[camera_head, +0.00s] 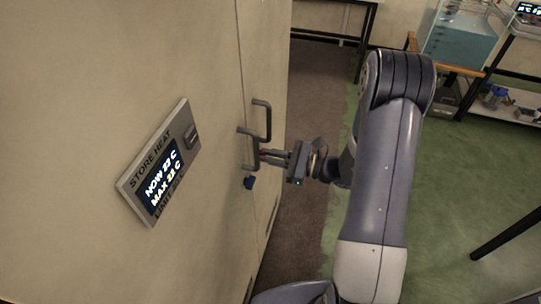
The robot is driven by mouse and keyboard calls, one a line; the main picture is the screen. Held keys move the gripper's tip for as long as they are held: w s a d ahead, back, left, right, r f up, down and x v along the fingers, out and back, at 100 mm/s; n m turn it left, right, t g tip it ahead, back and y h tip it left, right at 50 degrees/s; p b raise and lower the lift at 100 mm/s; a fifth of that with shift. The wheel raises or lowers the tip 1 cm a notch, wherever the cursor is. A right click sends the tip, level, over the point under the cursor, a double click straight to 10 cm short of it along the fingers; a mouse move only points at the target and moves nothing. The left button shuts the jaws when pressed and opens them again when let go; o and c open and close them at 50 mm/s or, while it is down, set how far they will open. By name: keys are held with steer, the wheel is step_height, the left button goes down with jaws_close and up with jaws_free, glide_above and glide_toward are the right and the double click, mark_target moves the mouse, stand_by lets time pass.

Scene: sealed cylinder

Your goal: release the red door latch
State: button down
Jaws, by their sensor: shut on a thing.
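Two dark bracket handles stand out from the beige doors: an upper right handle (268,118) and a lower left handle (253,142), one on each side of the seam. My gripper (262,156) reaches in from the right, with its fingertips at the lower part of the lower left handle, and is shut on it. The fingers hide part of the contact. No red latch can be clearly made out.
A display panel (160,163) on the left reads STORE HEAT, NOW 23 C, MAX 22 C. Right of the doors are brown flooring (310,105) and green flooring (460,190). A glass tank (462,40) and a shelf (510,112) stand at the back right.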

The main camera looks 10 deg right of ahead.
steer(key=shift+m+p, duration=0.45)
steer(key=shift+m, duration=0.95)
steer(key=c, duration=1.5)
jaws_free()
steer(key=b+v, duration=0.1)
steer(key=v, duration=1)
steer(key=shift+w+b, duration=0.1)
steer(key=shift+b, duration=0.25)
steer(key=shift+a, duration=0.1)
